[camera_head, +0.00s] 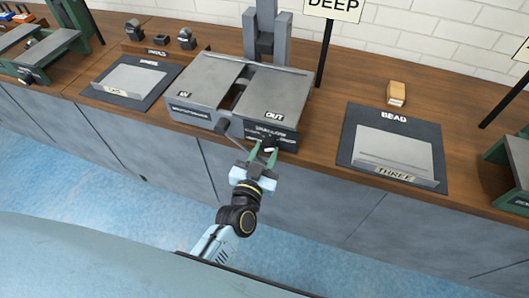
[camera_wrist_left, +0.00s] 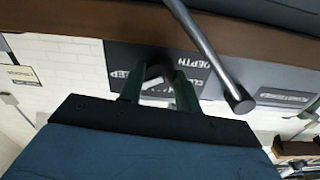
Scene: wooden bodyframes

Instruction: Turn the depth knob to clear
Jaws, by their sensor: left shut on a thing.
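The depth knob (camera_head: 269,144) is a small dark knob on the front face of the grey machine (camera_head: 275,97), below the OUT plate. My left gripper (camera_head: 263,153) has its green fingers at the knob. In the left wrist view the two fingers (camera_wrist_left: 158,92) stand on either side of the knob (camera_wrist_left: 157,72), shut on it. A panel (camera_wrist_left: 200,62) around it carries DEPTH lettering and partly covered words, upside down in this view. The fingers hide part of the knob, and I cannot tell which way it points.
A lever (camera_head: 222,127) sticks out of the machine's front, left of my gripper; its rod (camera_wrist_left: 215,60) passes close to the fingers in the wrist view. A sign reading DEEP (camera_head: 333,8) stands behind. A BEAD mat (camera_head: 350,150) lies to the right with a small wooden block (camera_head: 397,93) behind it.

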